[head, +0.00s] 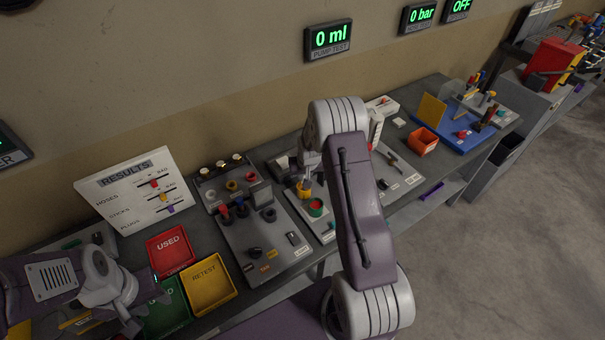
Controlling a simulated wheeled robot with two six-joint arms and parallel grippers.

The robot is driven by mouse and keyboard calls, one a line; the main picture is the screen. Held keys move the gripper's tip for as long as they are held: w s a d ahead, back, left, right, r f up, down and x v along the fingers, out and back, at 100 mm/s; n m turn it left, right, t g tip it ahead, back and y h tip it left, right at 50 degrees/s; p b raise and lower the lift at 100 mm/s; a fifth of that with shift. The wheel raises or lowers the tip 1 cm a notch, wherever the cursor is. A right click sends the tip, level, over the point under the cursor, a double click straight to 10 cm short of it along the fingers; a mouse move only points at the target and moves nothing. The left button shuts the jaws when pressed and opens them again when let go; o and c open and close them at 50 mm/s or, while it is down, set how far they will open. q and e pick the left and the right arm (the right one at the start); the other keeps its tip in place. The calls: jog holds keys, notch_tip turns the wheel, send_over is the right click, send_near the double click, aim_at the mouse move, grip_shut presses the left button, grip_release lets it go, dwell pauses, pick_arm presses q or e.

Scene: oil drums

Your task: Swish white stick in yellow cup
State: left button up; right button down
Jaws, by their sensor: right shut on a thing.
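The yellow cup (304,190) stands on the grey test panel at the middle of the bench, left of my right arm. My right gripper (307,176) points down right above the cup, close to its rim. It is shut on a thin thing, which I take to be the white stick. The stick is too small and too hidden to make out, so I cannot tell how deep it is in the cup. My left gripper (132,318) is over the trays at the lower left, and its jaws are unclear.
Red (170,251), green (166,311) and yellow (208,285) trays lie at the left, before a white results board (141,190). A green-red cup (316,208) is just right of the yellow cup. An orange bin (422,142) and blue board (462,133) stand further right.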

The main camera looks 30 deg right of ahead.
jog(key=shift+d, duration=0.3)
jog(key=shift+w+d, duration=0.15)
jog(key=shift+w, duration=0.05)
jog(key=shift+w+a, duration=0.2)
jog(key=shift+a, duration=0.2)
notch_tip(320, 180, up, 11)
jog(key=p, duration=0.7)
jog(key=shift+f, duration=0.25)
dwell(0.4)
